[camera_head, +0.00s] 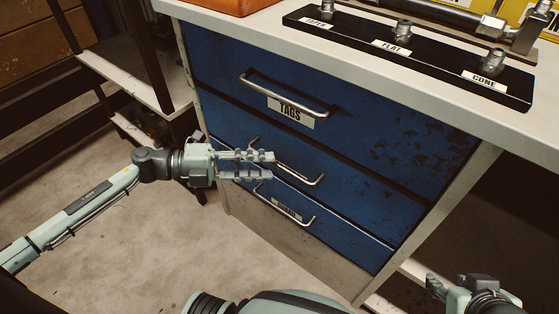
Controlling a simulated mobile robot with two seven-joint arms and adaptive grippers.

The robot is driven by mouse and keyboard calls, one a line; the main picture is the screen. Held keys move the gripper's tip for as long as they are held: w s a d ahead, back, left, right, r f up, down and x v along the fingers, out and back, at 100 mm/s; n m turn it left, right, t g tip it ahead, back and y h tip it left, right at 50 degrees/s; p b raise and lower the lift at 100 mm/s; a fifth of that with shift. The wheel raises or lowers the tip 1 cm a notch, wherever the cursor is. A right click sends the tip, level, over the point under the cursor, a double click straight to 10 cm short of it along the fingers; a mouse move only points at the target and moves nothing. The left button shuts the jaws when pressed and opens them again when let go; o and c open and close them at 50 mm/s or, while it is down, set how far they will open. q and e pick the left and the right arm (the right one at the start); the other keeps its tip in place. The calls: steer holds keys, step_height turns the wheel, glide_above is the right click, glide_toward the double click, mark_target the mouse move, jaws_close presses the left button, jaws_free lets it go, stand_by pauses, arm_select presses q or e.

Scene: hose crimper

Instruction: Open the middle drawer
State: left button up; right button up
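The blue middle drawer (355,178) appears closed, between the top and bottom drawers. Its metal bar handle (305,176) slants down to the right, and its left part is partly hidden by my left gripper. My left gripper (272,165) reaches in from the left at this handle, its two fingers parallel with a gap between them. I cannot tell whether the fingers touch the bar or stand in front of it. My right gripper (436,286) shows only in part at the bottom right corner, and its finger opening is not clear.
The top drawer (225,65) has a bar handle and a "TAGS" label. The bottom drawer (345,238) has a handle and label too. The worktop (350,60) above carries a black rack (450,78) of metal fittings. A shelf stands at left; the floor in front is clear.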

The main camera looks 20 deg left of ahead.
mark_target(278, 164)
arm_select(q)
steer(key=shift+x, duration=2.05)
steer(key=shift+w, duration=0.1)
jaws_close()
